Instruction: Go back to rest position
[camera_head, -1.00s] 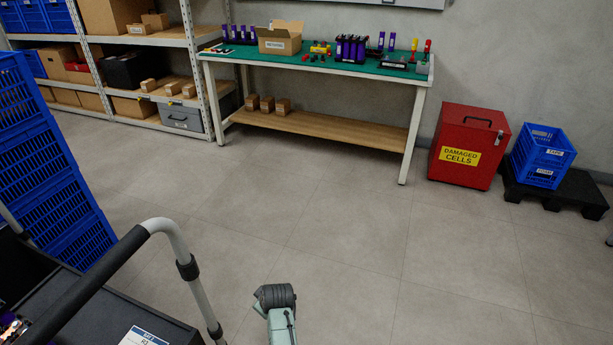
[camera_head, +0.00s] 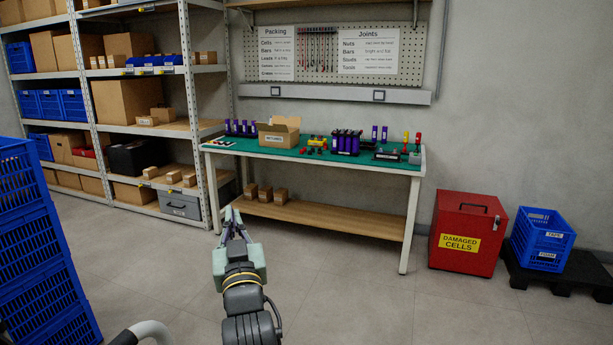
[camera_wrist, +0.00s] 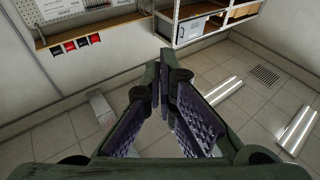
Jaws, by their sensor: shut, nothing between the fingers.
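My gripper (camera_head: 234,222) shows in the head view at the lower middle, at the end of my raised arm. It points away from me toward the workbench (camera_head: 310,166) and is over open floor, apart from everything. In the wrist view my gripper (camera_wrist: 163,85) has its two fingers meeting at the tips, with nothing between them. The fingers stand clear of the wall and floor seen behind them.
A blue crate stack (camera_head: 40,245) stands at the left, with shelving (camera_head: 187,110) behind. A red damaged-cells box (camera_head: 467,233) and a blue crate (camera_head: 541,238) on a black pallet (camera_head: 560,277) stand at the right. A grey handle (camera_head: 150,330) shows bottom left. The middle floor is clear.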

